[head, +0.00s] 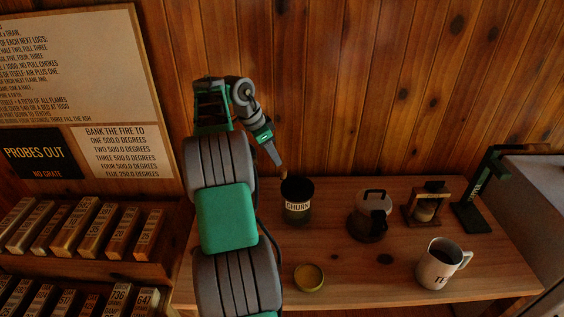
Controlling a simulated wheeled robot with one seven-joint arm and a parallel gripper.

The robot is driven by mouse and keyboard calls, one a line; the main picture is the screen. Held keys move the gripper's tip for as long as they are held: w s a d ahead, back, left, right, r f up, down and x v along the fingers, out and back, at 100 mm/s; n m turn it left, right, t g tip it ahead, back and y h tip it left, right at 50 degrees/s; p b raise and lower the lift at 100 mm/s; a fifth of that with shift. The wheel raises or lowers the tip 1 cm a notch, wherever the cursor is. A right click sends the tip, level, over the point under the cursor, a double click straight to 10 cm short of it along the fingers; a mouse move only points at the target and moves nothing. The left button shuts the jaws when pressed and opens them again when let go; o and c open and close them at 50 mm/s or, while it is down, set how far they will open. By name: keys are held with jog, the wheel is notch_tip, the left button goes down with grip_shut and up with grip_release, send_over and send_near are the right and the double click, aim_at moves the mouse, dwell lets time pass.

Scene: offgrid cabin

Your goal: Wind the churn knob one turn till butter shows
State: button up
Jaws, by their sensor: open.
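The churn (297,212) is a dark pot with a pale label reading CHURN, standing upright on the wooden table. A small brown knob (284,173) shows at its upper left, just above the rim. My gripper (277,161) points down and to the right, its tip at or very near the knob. The fingers are small and seen from the side, and I cannot tell whether they touch the knob or surround it. The churn's top looks dark and no butter can be made out there.
On the table (350,268) are a shallow round tin (309,278), a kettle-like pot (371,216), a small wooden-framed timer (426,204), a white mug (438,265) and a dark green stand (473,205). Shelves of labelled blocks (85,229) stand left. A plank wall rises behind.

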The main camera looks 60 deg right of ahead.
aim_at(282, 170)
jog(key=b+x, duration=0.1)
jog(key=x, duration=0.7)
jog(key=shift+s+r+b, duration=0.1)
jog(key=shift+s+b, duration=0.05)
jog(key=shift+b, duration=0.15)
jog(key=shift+c, duration=0.5)
grip_shut()
